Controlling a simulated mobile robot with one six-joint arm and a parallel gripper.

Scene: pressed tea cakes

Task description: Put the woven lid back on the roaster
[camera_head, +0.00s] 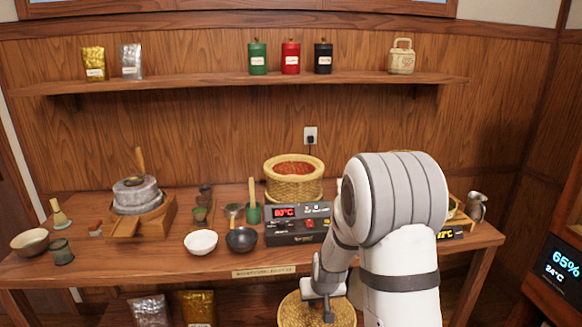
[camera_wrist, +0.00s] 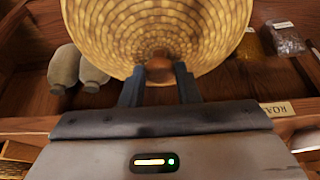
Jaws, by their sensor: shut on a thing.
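The woven lid (camera_wrist: 115,35) fills the top of the wrist view, a round tan basketwork disc with a brown knob (camera_wrist: 159,69). My gripper (camera_wrist: 160,85) is shut on that knob, one dark finger on each side. In the head view the lid (camera_head: 300,312) shows at the bottom, in front of and below the table's front edge, with my gripper (camera_head: 325,300) over it. The roaster is the woven basket (camera_head: 293,188) on the table, open at the top with reddish contents (camera_head: 293,168), behind a black control box (camera_head: 298,225) reading about 80°C.
A white bowl (camera_head: 201,242) and a dark bowl (camera_head: 242,239) stand left of the control box. A stone mill (camera_head: 137,194) is further left. A metal jug (camera_head: 476,206) stands at the right end. A shelf (camera_head: 215,82) with canisters runs above. My arm hides the table's right part.

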